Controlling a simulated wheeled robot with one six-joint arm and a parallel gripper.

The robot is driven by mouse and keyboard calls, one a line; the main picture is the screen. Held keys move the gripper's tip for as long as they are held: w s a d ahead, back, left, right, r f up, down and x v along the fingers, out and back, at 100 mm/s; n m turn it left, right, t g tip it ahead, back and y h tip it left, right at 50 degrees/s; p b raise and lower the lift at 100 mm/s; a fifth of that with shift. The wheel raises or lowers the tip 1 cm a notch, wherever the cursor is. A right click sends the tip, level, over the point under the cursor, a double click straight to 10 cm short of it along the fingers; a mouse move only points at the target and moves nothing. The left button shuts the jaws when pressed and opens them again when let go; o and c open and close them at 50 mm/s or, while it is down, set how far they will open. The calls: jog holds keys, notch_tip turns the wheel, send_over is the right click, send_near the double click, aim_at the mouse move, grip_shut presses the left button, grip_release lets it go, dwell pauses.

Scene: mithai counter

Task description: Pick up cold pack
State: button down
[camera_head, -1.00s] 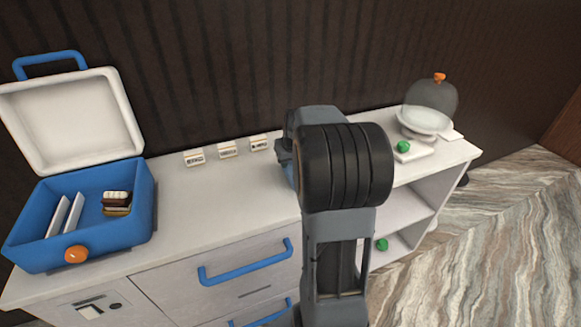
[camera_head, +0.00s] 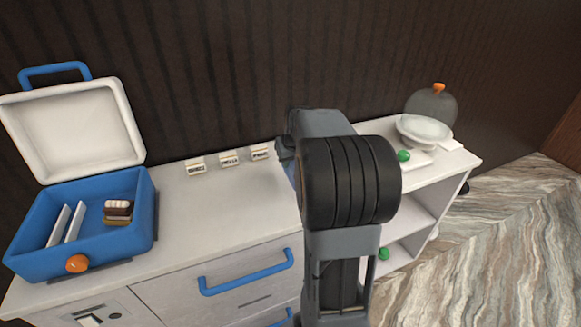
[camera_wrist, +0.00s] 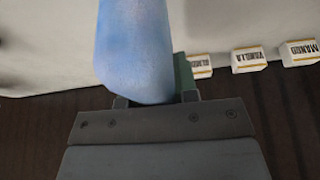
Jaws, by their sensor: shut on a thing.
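In the wrist view my gripper (camera_wrist: 155,99) is shut on a pale blue, rounded block, the cold pack (camera_wrist: 133,45). The pack fills the middle of that view and hides most of the fingers; a green piece shows at its right side. In the head view my dark arm covers the gripper and the pack, so neither can be made out clearly there. Whether the pack touches the counter (camera_head: 215,215) cannot be told.
A blue cooler box (camera_head: 35,262) with its lid open stands at the left, holding white slabs and stacked sweets (camera_head: 118,210). Small labelled cards (camera_head: 229,159) line the back. A glass dome (camera_head: 432,103) and a white bowl (camera_head: 424,130) stand at the right. The counter's middle is clear.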

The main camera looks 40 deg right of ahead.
jog(key=s+r, duration=0.1)
jog(key=r, duration=0.1)
jog(key=s+r, duration=0.2)
jog(key=s+a+r, duration=0.1)
jog(key=s+r, duration=0.1)
jog(key=s+a+r, duration=0.2)
jog(key=s+r, duration=0.1)
jog(key=s, duration=0.5)
jog(key=shift+s+r+b, duration=0.25)
jog(key=shift+b, duration=0.1)
